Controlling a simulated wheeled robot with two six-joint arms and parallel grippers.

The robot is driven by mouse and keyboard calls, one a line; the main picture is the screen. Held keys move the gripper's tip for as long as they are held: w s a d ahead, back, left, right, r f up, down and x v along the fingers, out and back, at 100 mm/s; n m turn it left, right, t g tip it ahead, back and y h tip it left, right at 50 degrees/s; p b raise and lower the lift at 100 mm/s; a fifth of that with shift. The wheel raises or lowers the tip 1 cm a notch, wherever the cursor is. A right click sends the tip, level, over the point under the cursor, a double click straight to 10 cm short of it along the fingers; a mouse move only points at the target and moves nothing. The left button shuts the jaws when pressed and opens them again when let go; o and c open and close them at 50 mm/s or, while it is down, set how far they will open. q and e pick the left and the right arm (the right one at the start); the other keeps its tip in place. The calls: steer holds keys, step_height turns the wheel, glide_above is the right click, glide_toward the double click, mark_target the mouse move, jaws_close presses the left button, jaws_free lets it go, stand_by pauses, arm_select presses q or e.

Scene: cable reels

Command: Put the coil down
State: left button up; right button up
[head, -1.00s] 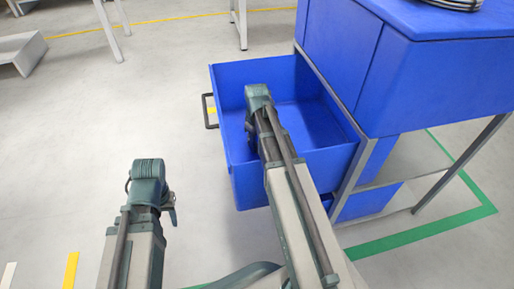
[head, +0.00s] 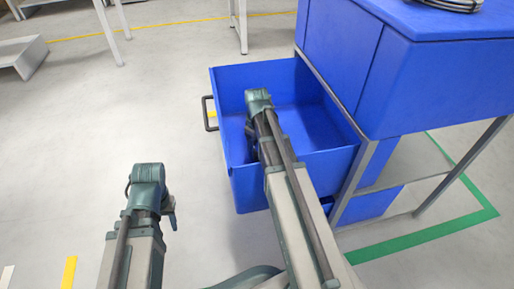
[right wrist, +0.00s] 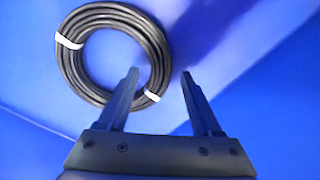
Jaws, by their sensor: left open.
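A black cable coil (right wrist: 67,65) with white ties shows in the right wrist view, against the blue inside of the drawer (head: 240,178).
The blue cabinet (head: 430,75) stands right of the drawer on a grey frame. Another coil (head: 450,5) lies on its top. The drawer's black handle (head: 208,113) sticks out to the left.

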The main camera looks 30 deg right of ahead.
steer(key=shift+s+f, duration=0.1)
steer(key=shift+s, duration=0.05)
step_height(320, 180, up, 13)
steer(key=p, duration=1.3)
steer(key=shift+p, duration=0.3)
